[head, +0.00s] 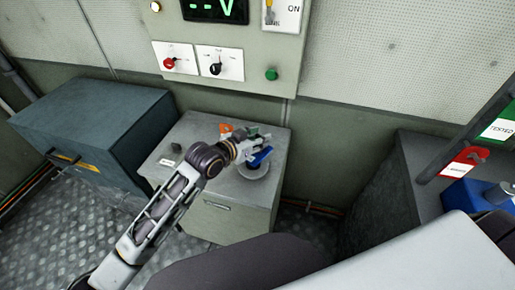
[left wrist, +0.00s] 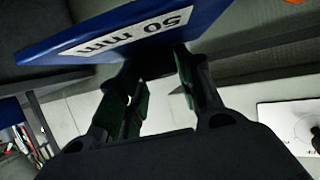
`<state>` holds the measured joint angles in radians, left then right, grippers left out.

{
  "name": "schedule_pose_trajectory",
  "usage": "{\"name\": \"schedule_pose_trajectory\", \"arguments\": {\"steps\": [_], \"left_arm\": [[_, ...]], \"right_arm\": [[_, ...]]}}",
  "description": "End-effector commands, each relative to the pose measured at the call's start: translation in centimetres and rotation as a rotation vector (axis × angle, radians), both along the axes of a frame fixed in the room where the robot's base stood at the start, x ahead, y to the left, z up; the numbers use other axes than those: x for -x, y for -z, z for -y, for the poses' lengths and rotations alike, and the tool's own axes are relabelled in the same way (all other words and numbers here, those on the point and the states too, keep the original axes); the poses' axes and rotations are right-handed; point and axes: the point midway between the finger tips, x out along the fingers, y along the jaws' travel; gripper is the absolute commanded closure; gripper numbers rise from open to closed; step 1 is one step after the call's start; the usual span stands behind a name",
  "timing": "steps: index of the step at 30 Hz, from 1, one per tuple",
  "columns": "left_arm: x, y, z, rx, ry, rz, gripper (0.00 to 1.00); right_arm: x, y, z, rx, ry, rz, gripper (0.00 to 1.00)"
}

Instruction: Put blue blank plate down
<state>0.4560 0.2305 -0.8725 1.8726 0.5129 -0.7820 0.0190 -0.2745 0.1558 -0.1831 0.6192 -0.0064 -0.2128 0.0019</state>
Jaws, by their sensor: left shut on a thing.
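The blue blank plate (head: 262,157) is at my left gripper (head: 256,143), above the light grey cabinet in the head view. In the left wrist view the plate (left wrist: 207,14) fills the top, tilted, with a white "50 mm" label on its face. The fingers of my left gripper (left wrist: 158,82) close on a dark part at the plate's lower edge. The plate is over or near a round grey disc (head: 254,172) on the cabinet top; I cannot tell whether they touch. My right gripper is not in view.
The light grey cabinet (head: 185,150) has an orange item (head: 226,129) and a small dark knob on top. A dark cabinet (head: 95,110) stands left. A control panel (head: 225,50) hangs behind. Red and green tags (head: 465,161) and a blue item (head: 470,194) are at right.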

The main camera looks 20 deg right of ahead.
Motion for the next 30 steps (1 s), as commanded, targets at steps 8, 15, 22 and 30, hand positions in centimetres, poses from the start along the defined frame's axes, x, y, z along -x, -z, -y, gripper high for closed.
{"name": "schedule_pose_trajectory", "arguments": {"steps": [8, 15, 22, 30], "left_arm": [[0.0, 2.8, 0.0, 0.000, 0.000, -0.001, 1.00], [0.0, 4.7, 0.0, 0.001, 0.000, 0.001, 1.00], [0.0, 4.8, 0.0, 0.002, 0.000, 0.001, 1.00], [0.0, 5.2, 0.0, -0.001, 0.000, -0.001, 0.60]], "right_arm": [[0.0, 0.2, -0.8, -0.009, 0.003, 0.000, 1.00], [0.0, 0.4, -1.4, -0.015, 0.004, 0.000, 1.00], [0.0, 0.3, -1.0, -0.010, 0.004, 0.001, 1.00], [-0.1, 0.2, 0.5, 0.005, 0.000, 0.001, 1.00]]}}
